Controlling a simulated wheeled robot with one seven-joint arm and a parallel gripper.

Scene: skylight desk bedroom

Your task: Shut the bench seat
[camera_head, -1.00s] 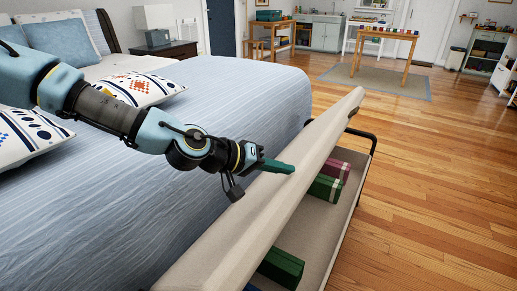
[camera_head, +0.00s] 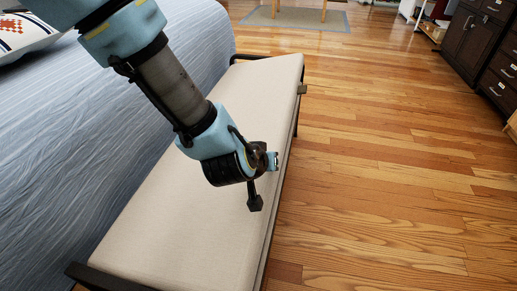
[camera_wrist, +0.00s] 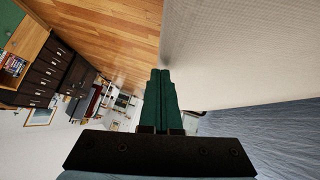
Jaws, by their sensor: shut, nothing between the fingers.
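The bench seat (camera_head: 190,215) is a long beige padded lid on a dark-framed bench alongside the bed. It lies down over the box, and the inside is hidden. A thin dark line runs along its right edge; I cannot tell if a small gap is there. A small brown tab (camera_head: 302,89) sticks out at the far right edge. My gripper (camera_wrist: 160,72) is shut and empty, its green fingers together beside the beige seat surface in the wrist view. In the head view my wrist is over the seat's right edge, and the fingers are mostly hidden; I cannot tell if they touch it.
The bed (camera_head: 130,110) with a striped blue cover borders the bench on the left. Open wooden floor (camera_head: 400,180) lies to the right. A dark drawer cabinet (camera_head: 490,50) stands at the far right. A rug (camera_head: 295,18) lies at the back.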

